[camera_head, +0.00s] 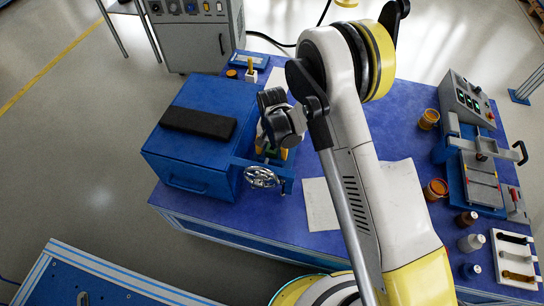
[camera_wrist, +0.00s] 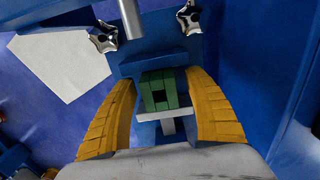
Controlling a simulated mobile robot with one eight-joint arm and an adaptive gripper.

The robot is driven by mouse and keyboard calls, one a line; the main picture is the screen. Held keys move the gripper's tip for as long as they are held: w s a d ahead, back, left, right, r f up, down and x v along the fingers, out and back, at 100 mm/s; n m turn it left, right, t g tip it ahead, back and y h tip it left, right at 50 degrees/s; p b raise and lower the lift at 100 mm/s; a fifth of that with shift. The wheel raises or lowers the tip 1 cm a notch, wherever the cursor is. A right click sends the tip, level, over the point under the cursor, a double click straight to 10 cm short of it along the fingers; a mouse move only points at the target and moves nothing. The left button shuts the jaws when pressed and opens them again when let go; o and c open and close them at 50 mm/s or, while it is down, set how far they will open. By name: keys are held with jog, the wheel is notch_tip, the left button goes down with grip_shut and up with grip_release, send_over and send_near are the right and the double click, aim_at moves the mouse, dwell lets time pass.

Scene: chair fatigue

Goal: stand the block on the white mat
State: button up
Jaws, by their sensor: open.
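A green block (camera_wrist: 170,88) with a dark opening in its face sits at a blue fixture with a pale T-shaped bar, in the wrist view. My gripper (camera_wrist: 163,100) is open, its yellow fingers on either side of the block with a gap at each. In the head view my gripper (camera_head: 272,152) is at the right side of the blue box, and only a little green shows there. A white sheet (camera_head: 275,80) lies behind my gripper, partly hidden. Pale paper sheets (camera_head: 318,205) lie nearer. I cannot tell which is the mat.
The blue box (camera_head: 190,140) with a black pad stands left of my gripper. A chrome handwheel (camera_head: 262,177) is just in front. Star knobs (camera_wrist: 103,37) stand near the fingers. Cups, bottles and a press (camera_head: 480,170) fill the right of the blue table.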

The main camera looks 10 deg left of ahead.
jog(key=shift+r, duration=0.1)
grip_shut()
